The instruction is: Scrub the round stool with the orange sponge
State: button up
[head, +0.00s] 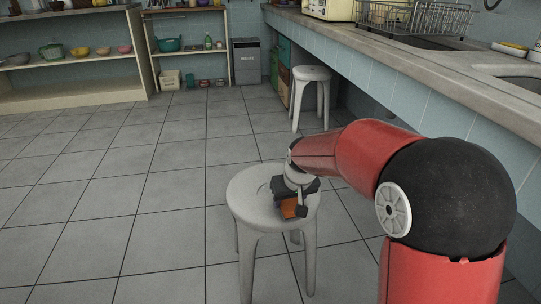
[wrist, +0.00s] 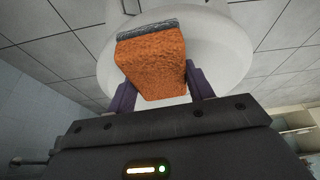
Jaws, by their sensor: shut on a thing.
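The round stool (head: 250,190), white with splayed legs, stands on the tiled floor at the middle of the head view. Its pale seat also shows behind the sponge in the wrist view (wrist: 232,48). My gripper (head: 292,207) is over the right part of the seat. It is shut on the orange sponge (wrist: 155,68), which has a grey layer along one edge. In the head view only a small orange part of the sponge (head: 289,209) shows below my gripper. Whether the sponge touches the seat I cannot tell.
A second white stool (head: 311,75) stands farther back beside the counter. The long marble counter (head: 420,75) runs along the right, with a dish rack (head: 415,17) on it. Wooden shelves (head: 70,75) and a grey bin (head: 246,62) stand at the back. The floor to the left is clear.

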jog(key=shift+w+r+p, duration=0.1)
jog(key=shift+r+p, duration=2.1)
jog(key=shift+r, duration=1.4)
